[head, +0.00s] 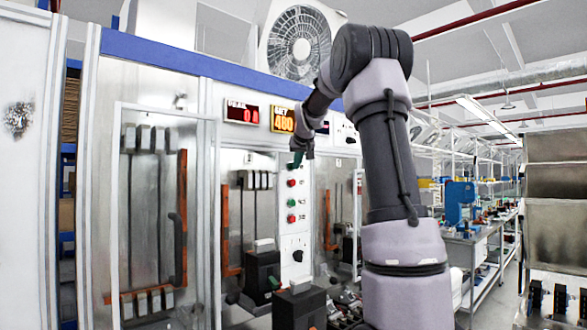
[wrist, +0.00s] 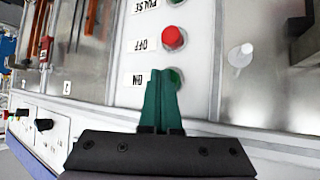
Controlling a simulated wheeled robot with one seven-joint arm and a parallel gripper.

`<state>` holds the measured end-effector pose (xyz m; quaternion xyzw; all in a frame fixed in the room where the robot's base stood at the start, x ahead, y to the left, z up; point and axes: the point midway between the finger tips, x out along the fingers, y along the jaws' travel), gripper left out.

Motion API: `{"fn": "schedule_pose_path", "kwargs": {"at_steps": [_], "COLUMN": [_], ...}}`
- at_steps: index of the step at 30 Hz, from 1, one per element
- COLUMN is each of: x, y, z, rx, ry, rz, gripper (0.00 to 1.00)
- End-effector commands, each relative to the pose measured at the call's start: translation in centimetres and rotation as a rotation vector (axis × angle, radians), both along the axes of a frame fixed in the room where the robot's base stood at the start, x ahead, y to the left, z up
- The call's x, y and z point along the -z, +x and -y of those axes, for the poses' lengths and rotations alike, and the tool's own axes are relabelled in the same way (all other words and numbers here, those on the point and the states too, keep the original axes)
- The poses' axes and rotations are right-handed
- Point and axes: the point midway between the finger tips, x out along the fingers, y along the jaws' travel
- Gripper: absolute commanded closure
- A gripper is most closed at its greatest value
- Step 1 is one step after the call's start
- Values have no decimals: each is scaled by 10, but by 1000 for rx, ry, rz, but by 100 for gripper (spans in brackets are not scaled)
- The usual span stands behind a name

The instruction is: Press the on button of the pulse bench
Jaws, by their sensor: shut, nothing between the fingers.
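The pulse bench is a tall metal cabinet with a white button panel (head: 280,160). In the wrist view its labels appear upside down. The green button (wrist: 177,80) beside the ON label (wrist: 142,78) is partly hidden behind my fingertips. The red OFF button (wrist: 173,38) and the green PULSE button (wrist: 176,2) lie beyond it. My gripper (wrist: 160,72) has two green fingers held together, empty, over the ON button. I cannot tell whether they touch it. In the head view my gripper (head: 297,160) covers that button, just above the red OFF button (head: 291,182).
A red display (head: 242,112) and a yellow display (head: 283,120) sit above the panel. A black clamp block (head: 262,272) stands below it. Glass-fronted bays with orange bars flank the panel. A bench (head: 475,240) stands along the right aisle.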

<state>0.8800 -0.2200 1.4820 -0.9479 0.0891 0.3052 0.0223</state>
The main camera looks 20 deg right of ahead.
Motion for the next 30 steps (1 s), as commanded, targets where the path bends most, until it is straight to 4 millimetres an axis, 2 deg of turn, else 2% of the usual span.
{"fn": "schedule_pose_path", "kwargs": {"at_steps": [8, 18, 30], "x": [0, 0, 0], "y": [-1, -17, -21], "z": [1, 6, 8], "rx": [0, 1, 1], "ry": [0, 1, 1], "rz": [1, 0, 0], "gripper": [100, 100, 100]}}
